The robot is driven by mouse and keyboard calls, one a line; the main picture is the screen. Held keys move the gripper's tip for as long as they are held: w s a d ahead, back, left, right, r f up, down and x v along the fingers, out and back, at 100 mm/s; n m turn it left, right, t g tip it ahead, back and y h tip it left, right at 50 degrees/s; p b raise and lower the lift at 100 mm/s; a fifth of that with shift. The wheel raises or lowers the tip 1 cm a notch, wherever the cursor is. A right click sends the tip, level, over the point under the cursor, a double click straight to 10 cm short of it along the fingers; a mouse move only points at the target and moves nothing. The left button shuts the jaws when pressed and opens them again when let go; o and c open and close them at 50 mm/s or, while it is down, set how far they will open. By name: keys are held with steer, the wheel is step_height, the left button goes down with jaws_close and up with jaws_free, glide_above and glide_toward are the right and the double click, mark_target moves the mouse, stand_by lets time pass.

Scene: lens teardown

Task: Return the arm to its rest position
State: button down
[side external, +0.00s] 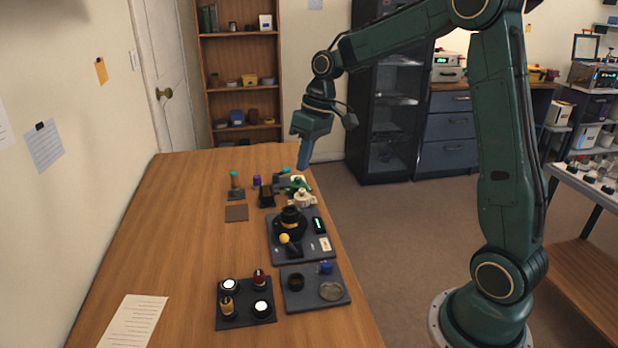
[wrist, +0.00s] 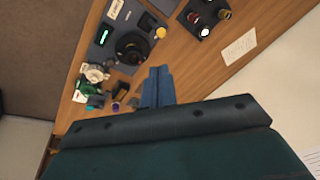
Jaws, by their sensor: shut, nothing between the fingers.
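My gripper (side external: 304,158) hangs in the air over the far right end of the wooden table (side external: 180,215), its fingers pointing down. In the wrist view the two blue fingers (wrist: 158,75) lie together with nothing between them. The gripper is apart from the parts below it. A dark round lens body (side external: 290,222) sits on a grey tray (side external: 296,254) on the table's right side, with a yellow knob and a green-lit display beside it.
A dark tray (side external: 236,322) holds several small round parts. A grey tray (side external: 316,301) holds a black ring, a blue piece and a clear disc. Small teal-topped tools (side external: 235,185) and a cream part (side external: 302,199) stand farther back. The table's left half is mostly clear, with a paper sheet (side external: 133,320).

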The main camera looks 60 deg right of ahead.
steer(key=s+a+r+t+h, duration=0.1)
steer(key=s+a+r, duration=0.3)
steer(key=s, duration=0.2)
steer(key=s+a+r+t+h, duration=0.1)
steer(key=s+a+r, duration=0.2)
steer(key=s, duration=0.3)
steer(key=s+a+f+m+t, duration=0.1)
steer(key=s, duration=1.1)
steer(key=shift+s+a+t, duration=0.3)
steer(key=shift+a+t, duration=0.1)
